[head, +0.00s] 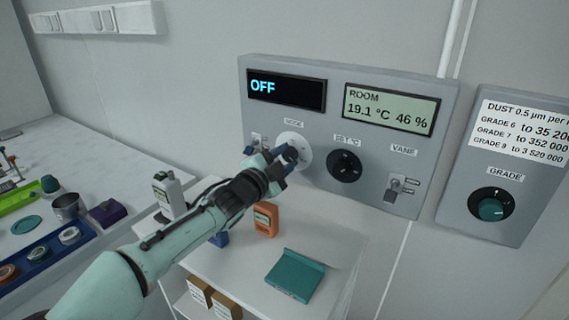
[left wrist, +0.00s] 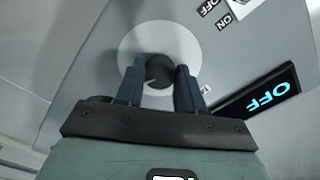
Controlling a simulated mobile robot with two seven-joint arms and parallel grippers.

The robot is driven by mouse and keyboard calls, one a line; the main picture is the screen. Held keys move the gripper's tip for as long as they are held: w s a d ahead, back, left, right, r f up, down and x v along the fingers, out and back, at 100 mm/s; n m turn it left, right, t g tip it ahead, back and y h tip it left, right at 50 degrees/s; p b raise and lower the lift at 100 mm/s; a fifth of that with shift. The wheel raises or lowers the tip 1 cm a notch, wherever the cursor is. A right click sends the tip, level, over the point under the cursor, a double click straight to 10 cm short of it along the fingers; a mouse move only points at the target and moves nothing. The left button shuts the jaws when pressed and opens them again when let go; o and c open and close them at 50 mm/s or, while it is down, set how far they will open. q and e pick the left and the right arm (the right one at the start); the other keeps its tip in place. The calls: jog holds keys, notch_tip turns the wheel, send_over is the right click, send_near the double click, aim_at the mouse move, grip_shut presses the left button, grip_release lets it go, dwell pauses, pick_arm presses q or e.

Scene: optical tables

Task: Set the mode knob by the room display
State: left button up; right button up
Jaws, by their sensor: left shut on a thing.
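The mode knob is a dark knob on a round white dial (head: 297,140) on the grey wall panel, under the label MODE. My left gripper (head: 284,154) is at this dial and covers most of the knob in the head view. In the left wrist view the dark mode knob (left wrist: 158,70) sits between the two blue fingers of the left gripper (left wrist: 159,82), which is shut on it. The knob's pointer cannot be made out. The room display (head: 391,108) reads ROOM, 19.1 °C, 46 %. The black mode display (head: 286,89) reads OFF. My right gripper is not in view.
The set-temperature knob (head: 344,165) and vane switch (head: 396,189) are to the right on the panel. A second panel has a grade knob (head: 490,206). Below, a white stand (head: 336,262) holds an orange device (head: 266,219) and a teal folder-like object (head: 295,275).

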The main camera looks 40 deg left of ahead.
pick_arm(q)
jog(key=shift+m, duration=0.7)
jog(key=o, duration=1)
jog(key=shift+o, duration=0.2)
jog(key=s+d, duration=0.1)
jog(key=s, duration=1.2)
jog(key=shift+s+d, duration=0.15)
jog(key=shift+d, duration=0.05)
